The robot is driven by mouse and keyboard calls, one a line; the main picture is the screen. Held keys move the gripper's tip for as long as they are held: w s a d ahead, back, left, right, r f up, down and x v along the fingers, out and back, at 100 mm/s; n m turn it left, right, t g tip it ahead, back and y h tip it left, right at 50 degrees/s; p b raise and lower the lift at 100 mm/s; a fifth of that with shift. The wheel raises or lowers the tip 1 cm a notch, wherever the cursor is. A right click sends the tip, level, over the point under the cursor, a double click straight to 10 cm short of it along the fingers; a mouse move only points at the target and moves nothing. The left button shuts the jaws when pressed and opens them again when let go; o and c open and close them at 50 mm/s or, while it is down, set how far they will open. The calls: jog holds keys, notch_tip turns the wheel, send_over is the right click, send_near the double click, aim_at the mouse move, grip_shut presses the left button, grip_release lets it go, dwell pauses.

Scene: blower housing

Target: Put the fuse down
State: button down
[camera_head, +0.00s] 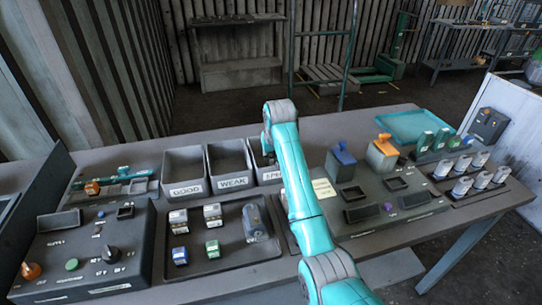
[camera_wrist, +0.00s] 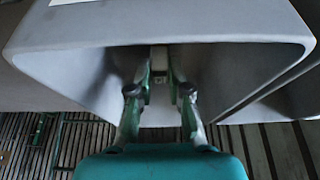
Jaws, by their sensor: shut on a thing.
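My gripper (camera_wrist: 160,80) is shut on a small pale-and-dark fuse (camera_wrist: 159,62). In the wrist view the fingertips and fuse are inside the mouth of a grey bin (camera_wrist: 75,50). Whether the fuse touches the bin is unclear. In the head view my arm hides the gripper and the fuse. Three grey bins stand in a row: one labelled GOOD (camera_head: 184,170), one labelled WEAK (camera_head: 229,163), and a third (camera_head: 262,160) whose label, beginning "SPE", is partly covered by my arm. My wrist is above and beside this third bin.
A dark tray (camera_head: 215,265) in front of the bins holds several small blocks and a grey cylinder (camera_head: 255,222). A control box (camera_head: 85,250) with knobs stands at left. A dark panel (camera_head: 375,205) with blue and orange parts, and several pale cylinders (camera_head: 462,187), are at right.

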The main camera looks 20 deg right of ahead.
jog(key=c, duration=1.1)
grip_release()
jog(key=shift+f, duration=0.1)
jog(key=v, duration=1.2)
